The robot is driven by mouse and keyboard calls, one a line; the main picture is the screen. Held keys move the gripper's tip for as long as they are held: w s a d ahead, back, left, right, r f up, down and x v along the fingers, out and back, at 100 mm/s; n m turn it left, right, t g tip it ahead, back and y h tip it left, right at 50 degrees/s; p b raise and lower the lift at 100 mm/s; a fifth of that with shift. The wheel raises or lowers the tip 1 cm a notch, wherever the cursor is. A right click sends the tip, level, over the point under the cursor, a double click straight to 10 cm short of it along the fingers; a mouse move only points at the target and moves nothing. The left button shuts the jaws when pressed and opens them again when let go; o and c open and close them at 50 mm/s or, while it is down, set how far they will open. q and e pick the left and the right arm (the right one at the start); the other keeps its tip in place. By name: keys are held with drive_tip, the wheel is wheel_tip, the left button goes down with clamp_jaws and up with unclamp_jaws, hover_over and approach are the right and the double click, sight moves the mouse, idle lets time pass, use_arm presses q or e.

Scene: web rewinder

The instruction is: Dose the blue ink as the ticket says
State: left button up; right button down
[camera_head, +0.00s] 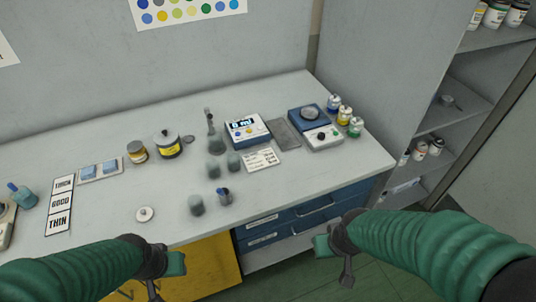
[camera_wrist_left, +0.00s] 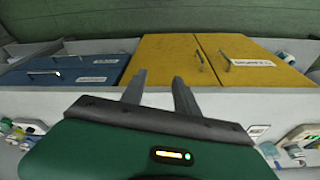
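The ticket (camera_head: 262,159) is a white card with small writing, unreadable here, lying on the bench. Behind it is a blue-and-white device (camera_head: 245,130) whose display seems to read 0 ml. A small blue-marked bottle (camera_head: 334,103) stands at the back right beside yellow and green ones. Several grey cups (camera_head: 217,168) stand mid-bench; a small dark container with blue (camera_head: 224,195) stands nearer the front. My left gripper (camera_head: 155,290) is in front of the bench; its fingers are apart and empty in the left wrist view (camera_wrist_left: 160,80). My right gripper (camera_head: 346,275) is before the blue drawers, its finger gap unclear.
Shelves (camera_head: 455,110) stand right. The front bench edge is mostly clear.

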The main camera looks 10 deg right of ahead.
idle(0.3)
use_arm(q)
clamp_jaws()
idle(1.6)
